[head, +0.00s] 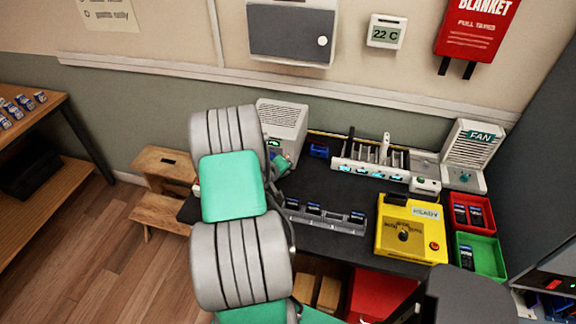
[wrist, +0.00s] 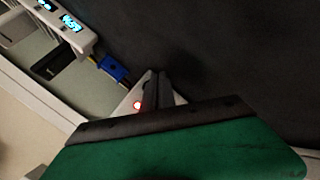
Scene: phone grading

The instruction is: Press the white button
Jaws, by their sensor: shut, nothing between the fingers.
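I cannot make out a white button for certain in either view. A round white knob (head: 322,41) shows on the grey wall cabinet. My gripper shows in the wrist view (wrist: 157,88) with its dark fingers together and nothing between them. A white piece (wrist: 137,105) with a small glowing red light sits just beside the fingers, partly hidden; I cannot tell if they touch it. In the head view my arm hides most of my gripper, beside a white vented unit (head: 284,121) with a small green light at the table's back left.
A yellow box (head: 410,228) with a dial and red button stands on the dark table (head: 332,257). Behind it is a white rack (head: 370,168) with lit displays. Red (head: 473,212) and green (head: 481,253) trays and a fan (head: 470,150) are at right. A phone holder (head: 325,216) is in front.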

